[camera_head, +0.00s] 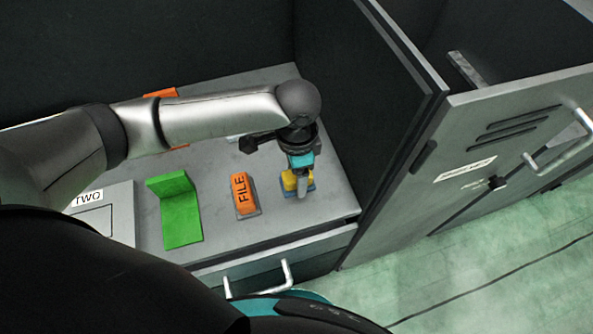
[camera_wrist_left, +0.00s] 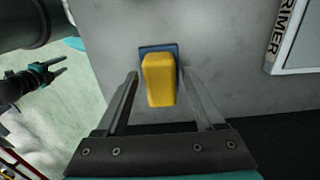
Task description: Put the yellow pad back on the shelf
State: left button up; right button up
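The yellow pad (camera_head: 288,181) has a blue base and sits on the grey worktop (camera_head: 325,205) near its right end. It also shows in the left wrist view (camera_wrist_left: 160,85), in line with the gap between my fingers. My left gripper (camera_head: 302,181) points down at the pad in the head view and partly covers it. In the left wrist view the left gripper's fingers (camera_wrist_left: 159,76) are apart, one on each side of the pad, with gaps visible. My right gripper (camera_wrist_left: 52,71) shows small at the left of that view, its fingers apart, away from the worktop. I cannot identify the shelf.
An orange block marked FILE (camera_head: 241,194) stands left of the pad. A green L-shaped piece (camera_head: 180,215) and a box marked TWO (camera_head: 104,216) are further left. A dark upright panel (camera_head: 350,90) bounds the right side. A drawer handle (camera_head: 258,279) sticks out in front.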

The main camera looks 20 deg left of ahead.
pick_arm(q)
jog(key=shift+r, duration=0.2)
notch_tip(320, 180, up, 12)
jog(key=p, duration=0.3)
jog(key=shift+p, duration=0.3)
dwell(0.3)
